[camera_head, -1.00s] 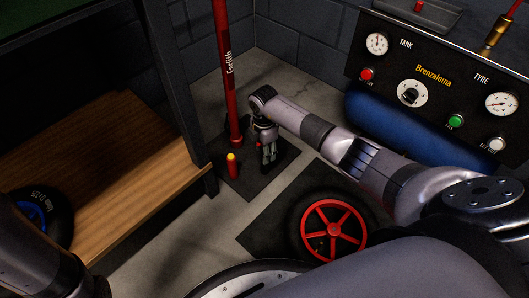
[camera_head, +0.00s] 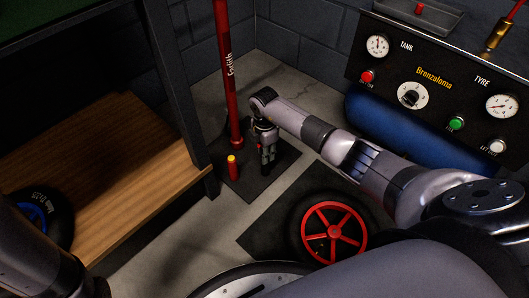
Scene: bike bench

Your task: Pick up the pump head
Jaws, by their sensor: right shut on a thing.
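My right gripper (camera_head: 267,170) points straight down over the dark mat in the far corner. Its fingers are close together, shut on a small dark thing that they mostly hide, seemingly the pump head. A tall red pump with white lettering (camera_head: 228,75) stands upright just left and behind the gripper. A short red cylinder with a yellow top (camera_head: 233,168) stands on the mat (camera_head: 250,190), left of the gripper and apart from it. My left arm shows only in the bottom left corner; its gripper is out of view.
A wooden shelf (camera_head: 130,170) with a tyre with a blue rim (camera_head: 42,212) is at left. A wheel with a red rim (camera_head: 333,230) lies on a second dark mat. A gauge panel (camera_head: 440,80) and blue tank (camera_head: 400,128) stand at right. Grey walls close the corner.

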